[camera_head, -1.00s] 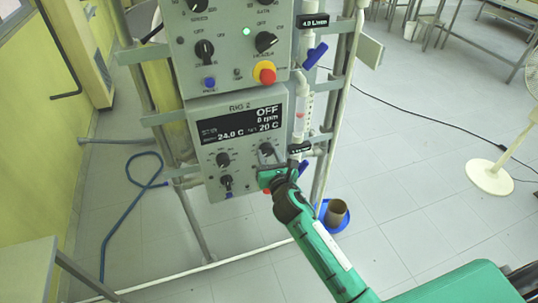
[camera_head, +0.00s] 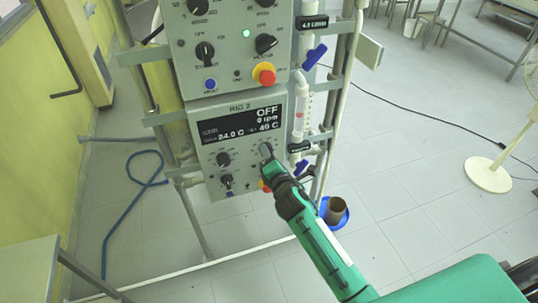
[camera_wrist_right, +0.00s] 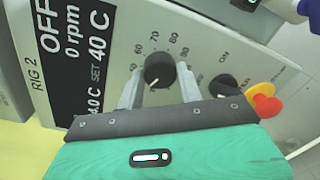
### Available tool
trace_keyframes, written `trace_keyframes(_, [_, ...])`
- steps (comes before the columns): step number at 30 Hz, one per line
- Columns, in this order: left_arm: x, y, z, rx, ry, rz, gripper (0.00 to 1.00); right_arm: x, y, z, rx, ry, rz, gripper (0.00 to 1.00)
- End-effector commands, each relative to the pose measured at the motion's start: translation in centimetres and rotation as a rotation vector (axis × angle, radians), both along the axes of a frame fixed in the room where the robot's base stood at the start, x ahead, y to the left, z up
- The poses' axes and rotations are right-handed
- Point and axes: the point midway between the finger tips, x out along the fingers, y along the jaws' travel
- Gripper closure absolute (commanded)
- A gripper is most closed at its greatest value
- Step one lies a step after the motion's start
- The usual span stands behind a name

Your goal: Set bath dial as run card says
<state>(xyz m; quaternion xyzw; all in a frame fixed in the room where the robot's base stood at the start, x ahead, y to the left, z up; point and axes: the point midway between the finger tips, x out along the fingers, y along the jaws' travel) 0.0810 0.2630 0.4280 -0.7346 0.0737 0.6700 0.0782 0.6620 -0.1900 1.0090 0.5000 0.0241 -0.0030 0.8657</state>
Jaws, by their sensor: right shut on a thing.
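The bath dial (camera_wrist_right: 158,71) is a black knob with a white pointer and a printed number scale. It sits on the grey RIG 2 panel (camera_head: 210,109). My right gripper (camera_wrist_right: 159,84) has one finger on each side of the dial and is shut on it. In the head view the right gripper (camera_head: 268,158) reaches the panel's right side and partly covers it. The panel display (camera_head: 240,123) reads OFF, 0 rpm, about 24.0 C and SET 40 C. My left gripper is out of view. No run card is readable.
Beside the dial are another black knob (camera_wrist_right: 224,87) and a red-and-yellow stop button (camera_wrist_right: 264,104). A flow tube with blue valve handles (camera_head: 314,56) runs right of the panel. An upper control box (camera_head: 235,50) is above.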

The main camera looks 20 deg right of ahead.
Motion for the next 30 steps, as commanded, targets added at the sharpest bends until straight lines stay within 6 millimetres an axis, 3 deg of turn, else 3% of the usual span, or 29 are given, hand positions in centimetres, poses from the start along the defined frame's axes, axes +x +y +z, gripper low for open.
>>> trace_keyframes(30, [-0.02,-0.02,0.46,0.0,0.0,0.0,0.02,-0.04,-0.15,-0.17,0.965,0.035,-0.002,0.86])
